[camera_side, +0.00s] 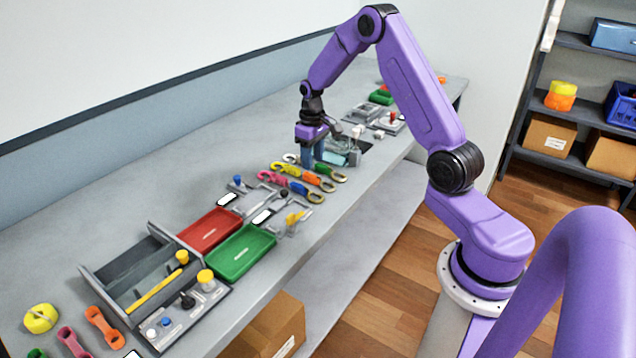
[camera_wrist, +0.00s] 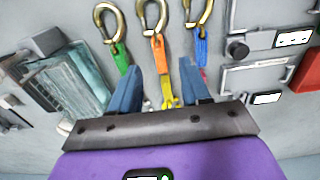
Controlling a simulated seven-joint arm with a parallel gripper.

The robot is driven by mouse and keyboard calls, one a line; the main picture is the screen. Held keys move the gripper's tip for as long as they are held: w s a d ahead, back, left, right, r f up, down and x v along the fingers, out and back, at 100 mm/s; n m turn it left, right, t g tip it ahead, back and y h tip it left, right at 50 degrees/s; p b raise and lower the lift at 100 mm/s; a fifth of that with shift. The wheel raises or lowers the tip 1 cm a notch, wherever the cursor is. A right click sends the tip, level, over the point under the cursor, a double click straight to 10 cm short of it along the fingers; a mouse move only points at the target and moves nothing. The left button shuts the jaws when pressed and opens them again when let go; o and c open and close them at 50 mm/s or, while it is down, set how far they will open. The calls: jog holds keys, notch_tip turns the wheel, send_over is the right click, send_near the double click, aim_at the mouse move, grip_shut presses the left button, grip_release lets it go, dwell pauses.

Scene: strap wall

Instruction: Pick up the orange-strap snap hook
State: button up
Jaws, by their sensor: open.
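The orange-strap snap hook (camera_wrist: 158,52) has a brass hook and a short orange strap. In the wrist view it lies in the middle of a row, with its strap in line with the gap between my fingers. My gripper (camera_wrist: 160,72) has two blue fingers, set apart with nothing held. In the side view my gripper (camera_side: 313,160) points down over the straps, and the orange-strap hook (camera_side: 312,179) lies just in front of it. A green-strap hook (camera_wrist: 121,55) lies to its left and a blue-strap hook (camera_wrist: 200,45) to its right in the wrist view.
A yellow strap (camera_wrist: 168,92) shows between my fingers, behind the orange one. A pink strap (camera_side: 270,178) lies nearby. Latch plates (camera_wrist: 262,45) and a clear bin (camera_wrist: 70,78) flank the hooks. Red (camera_side: 209,230) and green (camera_side: 241,252) trays stand nearer the side camera.

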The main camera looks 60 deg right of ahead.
aim_at(315, 176)
jog(key=shift+s+f, duration=0.15)
jog(key=shift+f, duration=1.35)
jog(key=shift+s+f, duration=0.15)
jog(key=shift+f, duration=1.35)
grip_shut()
